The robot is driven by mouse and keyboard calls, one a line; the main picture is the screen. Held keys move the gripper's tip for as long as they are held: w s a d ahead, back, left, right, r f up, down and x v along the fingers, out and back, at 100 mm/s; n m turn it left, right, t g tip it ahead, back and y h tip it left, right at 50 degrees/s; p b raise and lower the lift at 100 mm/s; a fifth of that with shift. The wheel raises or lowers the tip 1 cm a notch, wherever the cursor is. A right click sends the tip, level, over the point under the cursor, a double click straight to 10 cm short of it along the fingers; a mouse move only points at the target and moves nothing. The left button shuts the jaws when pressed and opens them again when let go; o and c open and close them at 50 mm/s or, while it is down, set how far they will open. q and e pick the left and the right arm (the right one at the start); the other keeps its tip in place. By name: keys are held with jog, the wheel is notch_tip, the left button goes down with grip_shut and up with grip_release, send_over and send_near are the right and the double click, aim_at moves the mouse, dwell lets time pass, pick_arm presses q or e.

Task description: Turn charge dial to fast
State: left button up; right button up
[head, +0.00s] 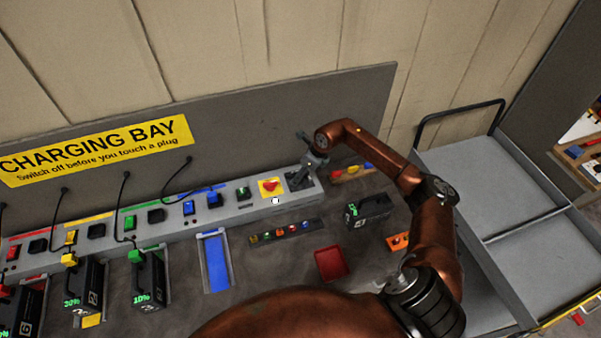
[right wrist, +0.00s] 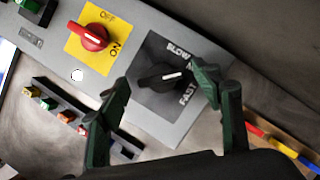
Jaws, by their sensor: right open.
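The charge dial (right wrist: 160,78) is a black knob on a dark plate with the words SLOW and FAST, seen in the right wrist view. Its bar lies roughly across the picture, with one end towards the side between the two words. My right gripper (right wrist: 163,77) is open, with one green finger on each side of the knob; I cannot tell if either touches it. The right finger partly covers the plate near the lettering. In the head view my right gripper (head: 307,163) is over the right end of the grey charging console (head: 225,211) and hides most of the dial.
A red OFF/ON switch on a yellow plate (right wrist: 90,37) is beside the dial. A strip of coloured buttons (head: 286,232), a red tray (head: 330,264) and a black battery pack (head: 368,209) are on the bench in front. A grey cart (head: 480,185) stands at the right.

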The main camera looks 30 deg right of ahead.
jog(key=shift+f, duration=0.2)
jog(key=c, duration=1.2)
